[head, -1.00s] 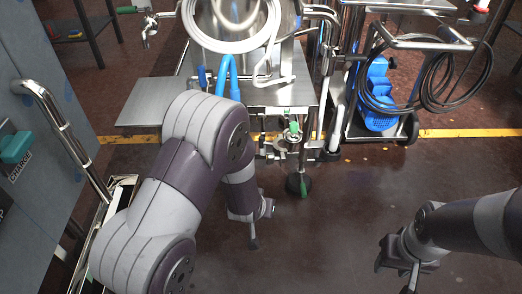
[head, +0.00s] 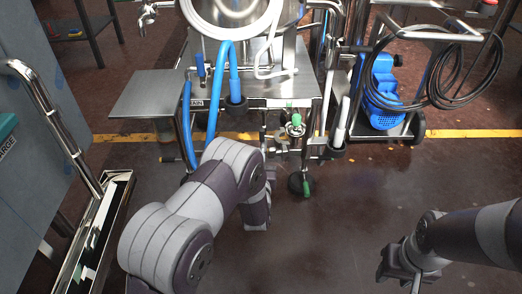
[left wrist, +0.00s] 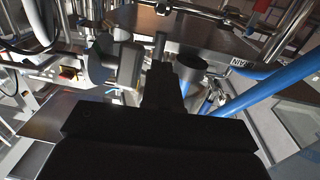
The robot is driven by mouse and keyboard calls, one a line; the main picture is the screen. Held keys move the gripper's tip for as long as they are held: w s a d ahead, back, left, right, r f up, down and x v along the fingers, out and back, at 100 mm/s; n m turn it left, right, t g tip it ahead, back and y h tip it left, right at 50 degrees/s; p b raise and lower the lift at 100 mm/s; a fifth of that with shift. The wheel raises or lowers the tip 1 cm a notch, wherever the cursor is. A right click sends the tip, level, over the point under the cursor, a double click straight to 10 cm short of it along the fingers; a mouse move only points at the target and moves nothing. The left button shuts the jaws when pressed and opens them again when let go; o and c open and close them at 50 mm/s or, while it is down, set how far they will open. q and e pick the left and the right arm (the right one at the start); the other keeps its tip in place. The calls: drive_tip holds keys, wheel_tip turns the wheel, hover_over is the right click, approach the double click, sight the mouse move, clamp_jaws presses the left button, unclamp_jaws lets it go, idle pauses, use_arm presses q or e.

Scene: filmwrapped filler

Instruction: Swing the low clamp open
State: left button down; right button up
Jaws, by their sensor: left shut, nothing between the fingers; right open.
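Low on the steel machine in the head view, metal pipe fittings (head: 292,130) with a green-topped part (head: 296,119) stand under the tabletop. I cannot pick out the low clamp's shape or whether it is open. My left arm is bent in front of the machine, and its gripper is hidden in the head view. In the left wrist view the left gripper (left wrist: 163,85) is shut and empty, close under the machine, with a round metal fitting (left wrist: 125,65) just left of its fingers. My right gripper (head: 402,278) is open and empty above the floor at the lower right.
Blue hoses (head: 222,85) hang on the machine's left side. A caster with a green pedal (head: 304,187) stands below the fittings. A cart with a blue pump (head: 380,90) and coiled black hose is at the right. A chrome rail (head: 55,120) is at the left. Floor between the arms is clear.

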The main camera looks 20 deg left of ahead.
sight(261, 137)
use_arm(q)
drive_tip(key=b+x, duration=0.2)
drive_tip(key=x, duration=0.2)
drive_tip(key=shift+w+a+f, duration=0.1)
drive_tip(key=shift+w+f, duration=0.1)
drive_tip(key=shift+w+a+r, duration=0.1)
drive_tip(key=shift+w+r, duration=0.1)
drive_tip(key=shift+w, duration=0.3)
drive_tip(key=m+h, duration=0.1)
drive_tip(key=h, duration=0.1)
drive_tip(key=w+a+m+h, duration=0.1)
drive_tip(key=m+h, duration=0.1)
drive_tip(key=a+m+h, duration=0.1)
drive_tip(key=h, duration=0.2)
drive_tip(key=shift+w+m, duration=0.25)
drive_tip(key=shift+m, duration=0.05)
drive_tip(key=shift+d, duration=0.1)
